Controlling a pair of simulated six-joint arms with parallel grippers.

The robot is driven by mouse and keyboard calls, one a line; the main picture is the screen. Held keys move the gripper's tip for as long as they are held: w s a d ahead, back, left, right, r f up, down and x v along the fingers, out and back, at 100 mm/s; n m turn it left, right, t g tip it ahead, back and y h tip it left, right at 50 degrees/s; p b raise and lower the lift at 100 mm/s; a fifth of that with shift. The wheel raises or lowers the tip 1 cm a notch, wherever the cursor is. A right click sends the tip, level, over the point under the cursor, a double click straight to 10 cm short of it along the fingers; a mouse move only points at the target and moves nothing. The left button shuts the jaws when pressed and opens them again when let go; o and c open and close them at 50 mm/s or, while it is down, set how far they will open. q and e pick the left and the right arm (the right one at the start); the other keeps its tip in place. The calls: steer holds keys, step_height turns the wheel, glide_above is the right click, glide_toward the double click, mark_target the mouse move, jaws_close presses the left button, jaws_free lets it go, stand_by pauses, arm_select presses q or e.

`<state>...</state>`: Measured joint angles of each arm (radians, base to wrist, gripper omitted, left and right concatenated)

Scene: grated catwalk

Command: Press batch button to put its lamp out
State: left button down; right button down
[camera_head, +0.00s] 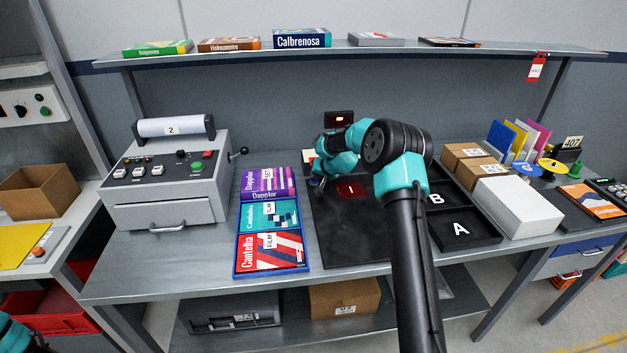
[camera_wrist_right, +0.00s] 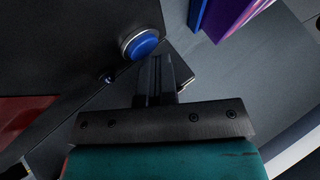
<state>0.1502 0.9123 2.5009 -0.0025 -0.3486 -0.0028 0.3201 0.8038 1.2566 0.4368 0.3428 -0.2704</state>
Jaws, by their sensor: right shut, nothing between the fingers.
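A round blue button (camera_wrist_right: 139,44) with a silvery rim sits on a dark surface in the right wrist view. In the head view, my right gripper (camera_head: 317,182) is low over the left side of the black mat, largely hidden by my own arm. Its shut, empty fingers (camera_wrist_right: 158,70) show in the wrist view, just right of and below the button, with no clear contact. A dark box (camera_head: 339,114) behind the arm shows a small orange-lit display. I cannot tell whether this is the button's lamp. My left gripper is out of view.
Left of the black mat (camera_head: 347,252) lies a blue tray (camera_head: 240,257) of boxes. A grey machine (camera_head: 168,207) with a white roll stands farther left. Black trays marked A and B (camera_head: 480,236) and several cartons (camera_head: 516,219) fill the right. A shelf (camera_head: 220,54) runs above.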

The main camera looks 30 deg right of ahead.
steer(key=shift+f, duration=0.2)
steer(key=shift+r, duration=0.45)
stand_by(0.4)
steer(key=shift+r, duration=3)
